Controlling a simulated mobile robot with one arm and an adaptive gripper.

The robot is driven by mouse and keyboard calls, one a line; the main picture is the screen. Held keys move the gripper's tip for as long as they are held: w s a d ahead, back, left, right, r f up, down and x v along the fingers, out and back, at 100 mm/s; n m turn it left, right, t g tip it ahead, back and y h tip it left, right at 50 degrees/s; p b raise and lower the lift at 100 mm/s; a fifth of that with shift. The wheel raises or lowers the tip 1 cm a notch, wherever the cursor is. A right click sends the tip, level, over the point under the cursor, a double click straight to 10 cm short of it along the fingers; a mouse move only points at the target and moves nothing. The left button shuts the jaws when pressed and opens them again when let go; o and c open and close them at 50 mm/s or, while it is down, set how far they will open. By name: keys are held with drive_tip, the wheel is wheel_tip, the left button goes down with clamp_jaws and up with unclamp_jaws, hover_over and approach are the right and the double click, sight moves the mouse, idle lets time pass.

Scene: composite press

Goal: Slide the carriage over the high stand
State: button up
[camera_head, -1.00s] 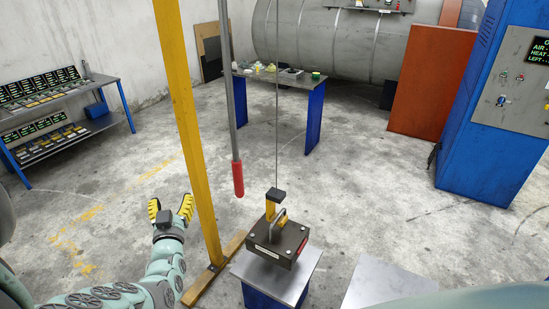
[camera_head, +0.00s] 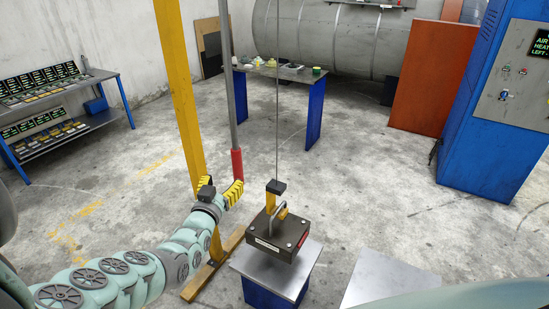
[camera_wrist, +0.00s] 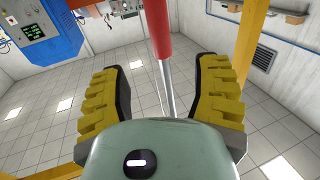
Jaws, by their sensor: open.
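My gripper (camera_head: 220,188) is open in the head view, with its black and yellow fingers beside the red grip (camera_head: 237,163) on the lower end of a hanging grey rod. In the wrist view the red grip (camera_wrist: 158,25) shows between the spread fingers (camera_wrist: 165,90); I cannot tell whether they touch it. A dark block (camera_head: 278,236) with a bent handle and a hook hangs on a thin cable (camera_head: 277,110). It is over or on a metal-topped blue stand (camera_head: 270,265); a gap is not clear. A second grey top (camera_head: 388,280) is to its right. The carriage overhead is not identifiable.
A blue cabinet (camera_head: 490,120) stands at the right. A table with blue legs (camera_head: 315,115) is at the back. The floor between them is mostly clear.

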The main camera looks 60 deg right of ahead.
sight(236, 164)
drive_tip(key=b+x, duration=0.7)
drive_tip(key=shift+d+f, duration=0.25)
drive_tip(key=shift+d, duration=0.05)
drive_tip(key=shift+b+x, duration=0.75)
drive_tip(key=shift+b, duration=0.15)
drive_tip(key=shift+w+d+b, duration=0.3)
drive_tip(key=shift+d+b, duration=0.2)
drive_tip(key=shift+b, duration=0.1)
drive_tip(key=shift+w+d+r+b, duration=0.1)
drive_tip(key=shift+d+r+b, duration=0.05)
drive_tip(key=shift+d+b, duration=0.15)
drive_tip(key=shift+w+d+r+b, duration=0.1)
drive_tip(key=shift+d+r+b, duration=0.05)
drive_tip(key=shift+d, duration=0.25)
drive_tip(key=shift+o, duration=0.2)
drive_tip(key=shift+w+a, duration=0.1)
clamp_jaws()
